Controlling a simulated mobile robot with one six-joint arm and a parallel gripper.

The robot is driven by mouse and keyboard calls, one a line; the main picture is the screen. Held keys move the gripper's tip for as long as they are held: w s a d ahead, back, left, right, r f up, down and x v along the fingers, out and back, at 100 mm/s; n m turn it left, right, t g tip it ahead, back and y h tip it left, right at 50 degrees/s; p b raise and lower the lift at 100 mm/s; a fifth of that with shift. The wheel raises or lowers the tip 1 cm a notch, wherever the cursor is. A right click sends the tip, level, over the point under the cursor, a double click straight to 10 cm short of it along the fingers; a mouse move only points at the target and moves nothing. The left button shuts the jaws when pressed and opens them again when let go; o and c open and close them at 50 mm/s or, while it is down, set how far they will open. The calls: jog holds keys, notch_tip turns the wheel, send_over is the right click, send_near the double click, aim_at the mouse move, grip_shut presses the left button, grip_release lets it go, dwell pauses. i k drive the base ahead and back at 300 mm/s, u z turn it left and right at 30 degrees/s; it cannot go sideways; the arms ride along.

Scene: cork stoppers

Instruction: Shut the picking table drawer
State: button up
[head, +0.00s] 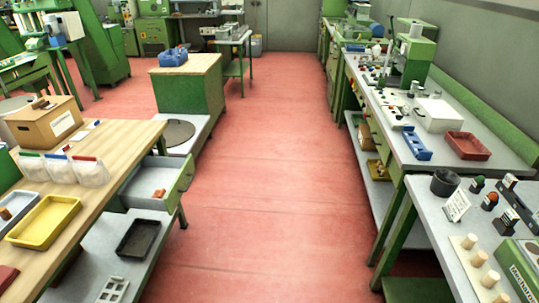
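The picking table (128,150) is on the left in the head view, with a wooden top. Its drawer (183,186) stands pulled out to the right into the aisle. The drawer has a green front and a pale grey inside. A small orange-brown item (158,193) lies in the drawer. The back of the drawer is hidden under the table top. My gripper is not in view.
The red floor aisle (262,190) is clear. A yellow tray (45,221), bags (90,170) and a cardboard box (45,122) stand on the table. A dark tray (138,238) lies on the lower shelf. A workbench (400,150) lines the right side.

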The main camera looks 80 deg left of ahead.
aim_at(157, 181)
jog(key=u, duration=0.2)
jog(key=k, duration=0.1)
jog(key=u, duration=3.05)
jog(key=i, duration=1)
jog(key=k, duration=0.45)
jog(key=u, duration=0.55)
jog(key=i, duration=1.65)
jog(key=z, duration=0.35)
